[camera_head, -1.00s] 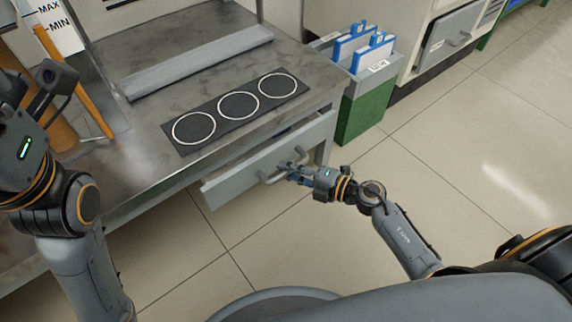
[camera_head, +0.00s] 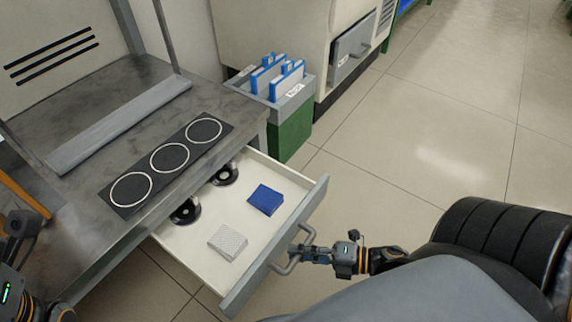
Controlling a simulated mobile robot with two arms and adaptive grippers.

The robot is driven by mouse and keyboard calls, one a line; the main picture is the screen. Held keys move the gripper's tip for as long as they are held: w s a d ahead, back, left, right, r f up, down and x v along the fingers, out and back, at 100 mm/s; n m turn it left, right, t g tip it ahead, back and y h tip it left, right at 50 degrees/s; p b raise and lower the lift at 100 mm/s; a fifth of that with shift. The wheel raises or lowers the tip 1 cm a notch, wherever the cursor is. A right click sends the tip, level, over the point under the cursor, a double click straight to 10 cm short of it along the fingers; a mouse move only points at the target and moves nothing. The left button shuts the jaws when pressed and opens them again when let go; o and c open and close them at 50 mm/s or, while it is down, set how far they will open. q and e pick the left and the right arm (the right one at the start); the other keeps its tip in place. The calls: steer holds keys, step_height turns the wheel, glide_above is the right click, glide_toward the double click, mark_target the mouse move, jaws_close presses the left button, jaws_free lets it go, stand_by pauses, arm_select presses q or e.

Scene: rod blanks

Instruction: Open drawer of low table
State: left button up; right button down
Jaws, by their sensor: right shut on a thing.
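The low table (camera_head: 75,120) has a grey metal top. Its drawer (camera_head: 190,240) is pulled well out, with a pale interior and a grey front panel. Inside lie a blue block (camera_head: 265,200), a whitish patterned block (camera_head: 228,242) and two dark round pieces with hubs, one of them here (camera_head: 186,211). My right gripper (camera_head: 308,252) is shut on the drawer's bar handle (camera_head: 290,265) at the outer face of the front panel. My left arm shows at the lower left edge; its gripper fingers are not clearly visible.
A black strip with three white rings (camera_head: 170,158) lies on the tabletop beside a long grey bar (camera_head: 120,125). A green bin (camera_head: 292,132) with blue-and-white items stands past the table's far end. Tiled floor (camera_head: 430,150) is open to the right.

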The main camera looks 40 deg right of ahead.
steer(key=shift+s+d, duration=0.25)
steer(key=shift+s, duration=0.3)
steer(key=c, duration=1.3)
jaws_free()
steer(key=v, duration=1.2)
steer(key=shift+r, duration=0.1)
